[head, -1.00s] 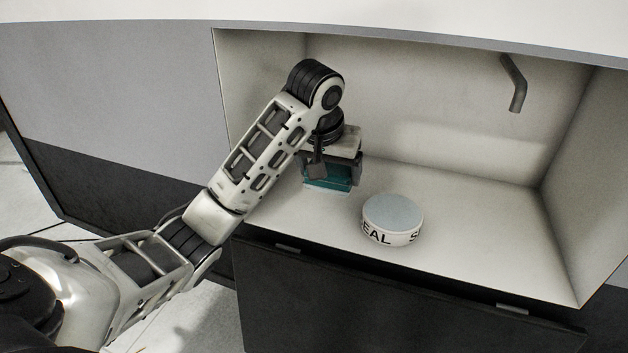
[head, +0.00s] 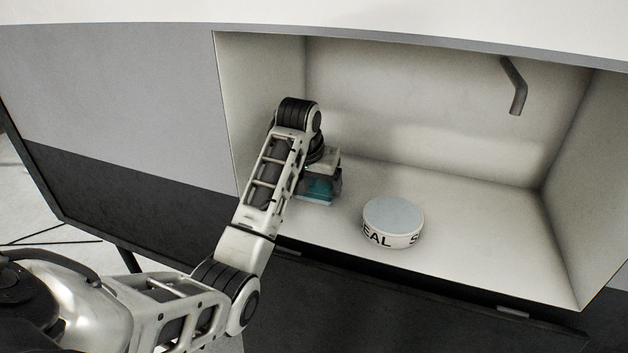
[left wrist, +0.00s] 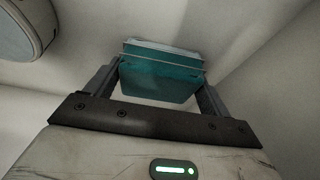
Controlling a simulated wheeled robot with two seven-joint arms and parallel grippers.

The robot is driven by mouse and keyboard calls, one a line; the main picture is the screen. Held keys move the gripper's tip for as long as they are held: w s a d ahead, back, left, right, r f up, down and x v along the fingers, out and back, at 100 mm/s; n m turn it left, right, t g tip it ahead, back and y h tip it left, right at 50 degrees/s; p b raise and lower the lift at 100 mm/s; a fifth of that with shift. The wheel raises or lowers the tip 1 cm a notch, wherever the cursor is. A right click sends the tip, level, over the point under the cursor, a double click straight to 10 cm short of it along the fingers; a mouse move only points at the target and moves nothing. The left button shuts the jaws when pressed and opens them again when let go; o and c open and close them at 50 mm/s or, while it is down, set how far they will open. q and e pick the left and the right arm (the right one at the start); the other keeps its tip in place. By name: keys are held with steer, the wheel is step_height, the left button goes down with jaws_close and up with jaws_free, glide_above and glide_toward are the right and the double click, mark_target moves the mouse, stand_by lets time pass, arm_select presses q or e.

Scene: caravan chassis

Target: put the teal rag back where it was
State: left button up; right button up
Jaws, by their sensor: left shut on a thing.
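The teal rag (head: 318,188) is a small folded block in the left part of the open compartment (head: 462,210). My left gripper (head: 320,192) is shut on it, partly hidden behind my wrist. In the left wrist view the teal rag (left wrist: 160,75) sits between the two fingers of the left gripper (left wrist: 160,88), with a paler edge at its far side. I cannot tell whether the rag touches the compartment floor. My right gripper is not in view.
A round white tin (head: 393,222) with dark lettering stands on the compartment floor, right of the rag. A grey bent pipe (head: 515,85) hangs at the back right. The floor right of the tin is clear. The left side wall is close to my wrist.

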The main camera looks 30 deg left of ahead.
arm_select(q)
steer(key=o, duration=0.8)
steer(key=shift+f, duration=0.15)
steer(key=shift+v, duration=3.8)
